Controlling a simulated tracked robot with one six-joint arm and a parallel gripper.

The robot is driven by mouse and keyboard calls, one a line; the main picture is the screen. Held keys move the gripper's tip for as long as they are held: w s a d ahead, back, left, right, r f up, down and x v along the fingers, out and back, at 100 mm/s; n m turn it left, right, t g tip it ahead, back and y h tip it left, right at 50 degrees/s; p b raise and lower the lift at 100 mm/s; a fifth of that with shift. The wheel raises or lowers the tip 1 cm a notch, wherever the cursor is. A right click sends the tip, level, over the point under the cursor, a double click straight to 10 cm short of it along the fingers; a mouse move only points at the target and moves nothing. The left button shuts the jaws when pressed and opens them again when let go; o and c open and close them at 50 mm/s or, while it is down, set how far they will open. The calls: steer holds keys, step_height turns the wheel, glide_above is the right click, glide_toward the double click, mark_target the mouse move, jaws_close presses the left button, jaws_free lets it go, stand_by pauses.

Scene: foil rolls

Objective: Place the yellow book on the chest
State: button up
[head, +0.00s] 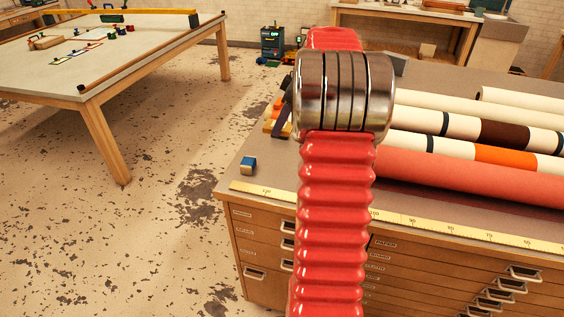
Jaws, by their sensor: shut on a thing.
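The chest (262,241) is a wooden cabinet with shallow drawers and a grey-brown top, at the right of the head view. My red ribbed arm with its shiny metal rings rises in front of it and covers part of the top. My gripper is not visible; the arm hides whatever is behind it. No yellow book can be made out for certain. Orange-yellow pieces (271,122) and a dark flat piece (284,121) show just left of the metal rings, partly hidden.
Several rolls (470,178) in cream and red lie across the chest top. A yellow ruler (440,228) runs along its front edge. A small blue block (249,165) sits near the left corner. A long table (150,62) stands at the left, with open floor between.

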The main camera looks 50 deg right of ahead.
steer(key=shift+f, duration=0.1)
glide_above(277, 156)
steer(key=s, duration=0.1)
steer(key=shift+s+d+f, duration=0.1)
steer(key=shift+d+f, duration=0.1)
steer(key=shift+f, duration=1.35)
steer(key=shift+d+f, duration=0.2)
steer(key=shift+f, duration=1.3)
steer(key=shift+f, duration=1.9)
steer(key=o, duration=1.1)
steer(key=shift+c, duration=0.2)
